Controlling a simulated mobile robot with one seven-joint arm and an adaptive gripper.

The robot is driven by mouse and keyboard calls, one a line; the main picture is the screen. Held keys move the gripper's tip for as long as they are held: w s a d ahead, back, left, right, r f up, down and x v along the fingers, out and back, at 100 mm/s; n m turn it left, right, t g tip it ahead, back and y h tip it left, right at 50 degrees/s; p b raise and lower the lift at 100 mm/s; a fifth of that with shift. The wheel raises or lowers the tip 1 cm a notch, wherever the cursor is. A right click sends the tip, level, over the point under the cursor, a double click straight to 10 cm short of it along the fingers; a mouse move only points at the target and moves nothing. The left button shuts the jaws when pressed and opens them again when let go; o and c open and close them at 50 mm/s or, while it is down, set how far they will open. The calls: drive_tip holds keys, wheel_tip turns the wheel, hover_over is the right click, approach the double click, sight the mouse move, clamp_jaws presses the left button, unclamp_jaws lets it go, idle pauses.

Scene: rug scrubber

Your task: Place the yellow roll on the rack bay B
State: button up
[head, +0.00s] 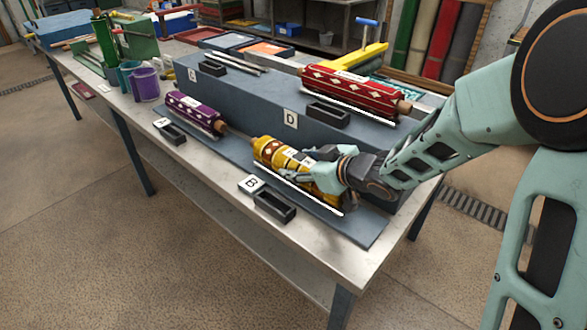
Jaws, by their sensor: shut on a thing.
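The yellow roll (268,152) has a white diamond pattern and lies lengthwise over the front lower step, behind the label B (251,184). A white rail (300,193) runs along its front side at bay B. My gripper (298,168) reaches in from the right and is shut on the yellow roll near its middle. The gripper and wrist hide part of the roll and its right end. I cannot tell whether the roll rests fully on the bay or is held slightly above it.
A purple roll (192,112) lies at bay A, left of the yellow one. A red roll (350,90) lies on the raised step (240,95) behind, near label D (290,118).

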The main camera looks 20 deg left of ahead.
drive_tip(key=shift+w+f, duration=0.1)
drive_tip(key=shift+f, duration=0.1)
drive_tip(key=shift+f, duration=0.2)
drive_tip(key=o, duration=1.7)
drive_tip(key=shift+r, duration=0.1)
drive_tip(key=shift+d+r, duration=0.2)
drive_tip(key=shift+d, duration=0.05)
drive_tip(key=p+v, duration=0.3)
drive_tip(key=v, duration=0.7)
drive_tip(key=shift+s+d+r, duration=0.15)
drive_tip(key=shift+s+d, duration=0.1)
drive_tip(key=shift+s, duration=0.1)
drive_tip(key=shift+s+d+r, duration=0.1)
drive_tip(key=shift+s+d, duration=0.2)
